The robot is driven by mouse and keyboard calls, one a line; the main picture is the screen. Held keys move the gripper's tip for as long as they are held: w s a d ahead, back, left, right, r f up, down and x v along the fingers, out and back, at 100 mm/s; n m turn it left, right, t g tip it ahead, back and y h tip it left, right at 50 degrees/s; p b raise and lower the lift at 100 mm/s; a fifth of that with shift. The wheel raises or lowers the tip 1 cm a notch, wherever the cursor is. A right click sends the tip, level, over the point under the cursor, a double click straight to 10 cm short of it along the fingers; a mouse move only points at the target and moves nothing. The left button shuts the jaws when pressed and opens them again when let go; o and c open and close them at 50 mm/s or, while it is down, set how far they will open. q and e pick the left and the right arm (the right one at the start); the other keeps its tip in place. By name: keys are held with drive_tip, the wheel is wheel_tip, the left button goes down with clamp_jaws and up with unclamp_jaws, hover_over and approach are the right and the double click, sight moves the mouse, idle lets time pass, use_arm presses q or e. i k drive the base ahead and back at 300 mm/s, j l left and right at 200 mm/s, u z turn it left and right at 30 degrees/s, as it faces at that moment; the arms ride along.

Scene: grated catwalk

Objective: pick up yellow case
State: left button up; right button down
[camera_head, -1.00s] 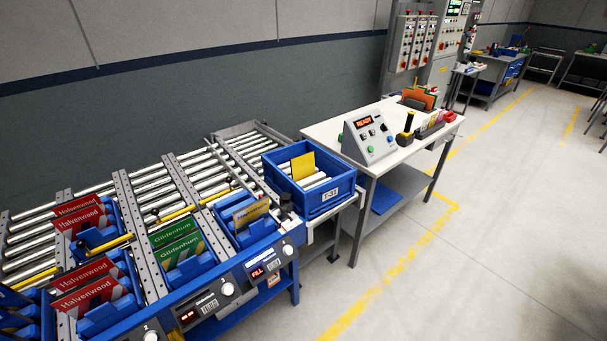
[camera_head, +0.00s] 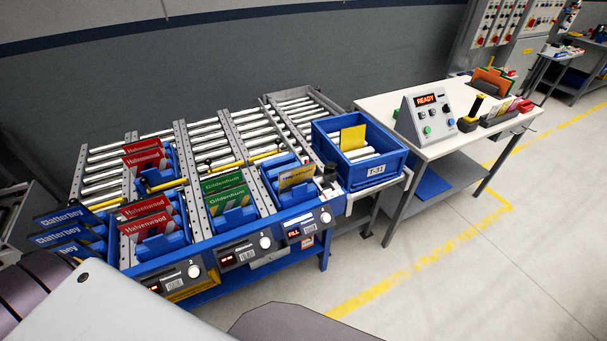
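A yellow flat case (camera_head: 352,138) stands upright in the blue tote (camera_head: 365,184) labelled T-31, on the right end of the roller rack. A second yellowish case (camera_head: 296,177) with printing on it stands in a blue holder in the rack's right lane, left of the tote. I cannot tell from its face whether it counts as yellow. Neither of my grippers shows. A pale arm part of mine is in the lower left, well apart from both cases.
The roller rack (camera_head: 183,153) holds red Halvenwood cases (camera_head: 146,222), green Gildenhurn cases (camera_head: 226,199) and blue Clatterbey cases (camera_head: 66,231). A white-topped table (camera_head: 449,142) with a READY console (camera_head: 426,116) stands right of the tote. The floor (camera_head: 440,285) at lower right is clear.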

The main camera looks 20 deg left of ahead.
sight(352, 138)
drive_tip(key=i+l, duration=1.15)
drive_tip(key=i+l+z, duration=0.05)
drive_tip(key=i, duration=0.05)
